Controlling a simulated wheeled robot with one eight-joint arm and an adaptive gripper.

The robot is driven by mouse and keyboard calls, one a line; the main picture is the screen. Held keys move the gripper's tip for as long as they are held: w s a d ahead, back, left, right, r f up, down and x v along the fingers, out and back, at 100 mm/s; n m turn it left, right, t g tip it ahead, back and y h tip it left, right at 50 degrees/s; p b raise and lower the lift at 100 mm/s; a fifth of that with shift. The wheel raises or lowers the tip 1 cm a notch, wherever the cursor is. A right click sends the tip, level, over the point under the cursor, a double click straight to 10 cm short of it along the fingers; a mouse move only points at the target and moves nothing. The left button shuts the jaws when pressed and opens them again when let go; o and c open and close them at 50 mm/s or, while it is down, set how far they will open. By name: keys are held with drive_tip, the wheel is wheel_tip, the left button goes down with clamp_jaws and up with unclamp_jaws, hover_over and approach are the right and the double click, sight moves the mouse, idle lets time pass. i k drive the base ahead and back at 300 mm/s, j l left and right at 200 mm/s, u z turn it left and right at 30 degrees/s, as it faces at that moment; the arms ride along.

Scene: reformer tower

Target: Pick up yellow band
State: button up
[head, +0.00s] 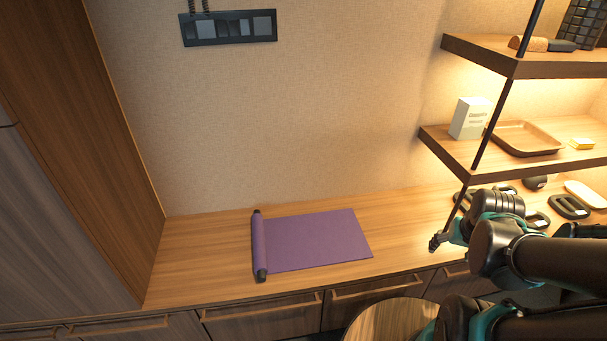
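A small yellow item (582,144), the only yellow thing I see, lies on the middle wooden shelf at the far right in the head view. It looks like a folded band, but it is too small to be sure.
The middle shelf (455,154) also holds a white box (470,118) and a brown tray (526,139). A dark post (492,125) stands at its front. An upper shelf (480,54) overhangs. Black handles (569,207) lie below. A purple mat (310,240) lies on the counter.

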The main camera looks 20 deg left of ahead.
sight(586, 143)
drive_tip(key=u, duration=1.05)
drive_tip(key=z, duration=1.95)
drive_tip(key=i+l+u, duration=0.15)
drive_tip(key=i+l, duration=0.15)
drive_tip(key=i+l+u, duration=0.1)
drive_tip(key=i+l, duration=0.25)
drive_tip(key=i+l+u, duration=0.15)
drive_tip(key=i+l, duration=0.2)
drive_tip(key=i+l+u, duration=0.1)
drive_tip(key=i+l, duration=0.2)
drive_tip(key=l, duration=0.15)
drive_tip(key=i+l+u, duration=0.15)
drive_tip(key=i+l, duration=0.15)
drive_tip(key=l, duration=0.15)
drive_tip(key=i+l+u, duration=0.1)
drive_tip(key=i+l, duration=0.15)
drive_tip(key=l, duration=0.2)
